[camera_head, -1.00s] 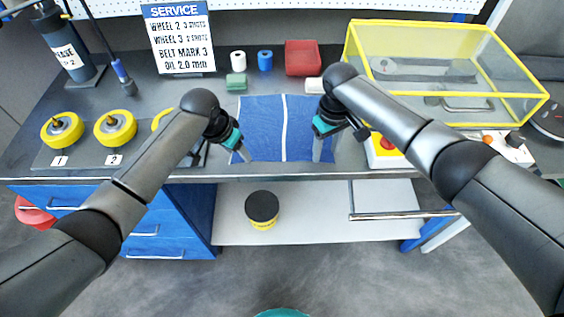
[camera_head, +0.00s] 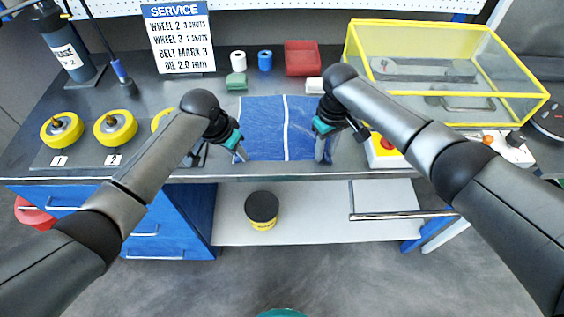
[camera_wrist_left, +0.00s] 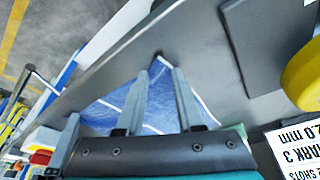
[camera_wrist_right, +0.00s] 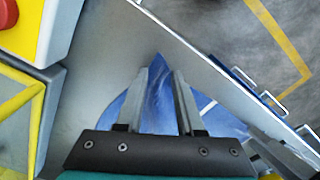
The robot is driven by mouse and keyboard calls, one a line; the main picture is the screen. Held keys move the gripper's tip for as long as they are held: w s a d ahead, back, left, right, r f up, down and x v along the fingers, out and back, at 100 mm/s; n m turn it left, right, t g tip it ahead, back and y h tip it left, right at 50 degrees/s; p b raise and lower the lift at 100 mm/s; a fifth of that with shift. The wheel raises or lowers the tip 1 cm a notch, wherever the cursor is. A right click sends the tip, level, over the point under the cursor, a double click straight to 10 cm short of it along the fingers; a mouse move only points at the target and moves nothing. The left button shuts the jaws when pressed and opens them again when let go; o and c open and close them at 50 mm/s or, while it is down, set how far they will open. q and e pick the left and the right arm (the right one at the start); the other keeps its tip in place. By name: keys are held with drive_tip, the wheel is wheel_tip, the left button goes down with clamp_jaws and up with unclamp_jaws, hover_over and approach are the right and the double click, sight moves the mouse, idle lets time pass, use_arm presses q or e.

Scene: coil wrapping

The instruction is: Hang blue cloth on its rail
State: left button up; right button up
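The blue cloth (camera_head: 264,125) with a white stripe lies on the bench top at its front edge, slightly wrinkled towards the right. My left gripper (camera_head: 241,153) is at its front left corner. In the left wrist view, the fingers (camera_wrist_left: 159,75) stand apart with the cloth corner (camera_wrist_left: 157,68) between them. My right gripper (camera_head: 325,153) is at the front right corner. In the right wrist view, its fingers (camera_wrist_right: 160,75) also stand apart, with creased cloth (camera_wrist_right: 158,95) between them. A metal rail (camera_head: 405,214) runs below the bench front at the right, empty.
A yellow-framed clear case (camera_head: 445,70) and a red-button box (camera_head: 385,152) stand to the right. A red bin (camera_head: 302,58), tape rolls and a green block (camera_head: 236,81) lie behind the cloth. Yellow wheels (camera_head: 115,127) are at left. A black-lidded tin (camera_head: 262,208) sits on the lower shelf.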

use_arm(q)
drive_tip(key=shift+s+f, duration=0.1)
drive_tip(key=shift+s, duration=0.05)
clamp_jaws()
use_arm(e)
drive_tip(key=shift+s+d+f, duration=0.1)
drive_tip(key=c, duration=0.5)
clamp_jaws()
use_arm(q)
drive_tip(key=shift+a, duration=0.1)
use_arm(e)
drive_tip(key=shift+d, duration=0.1)
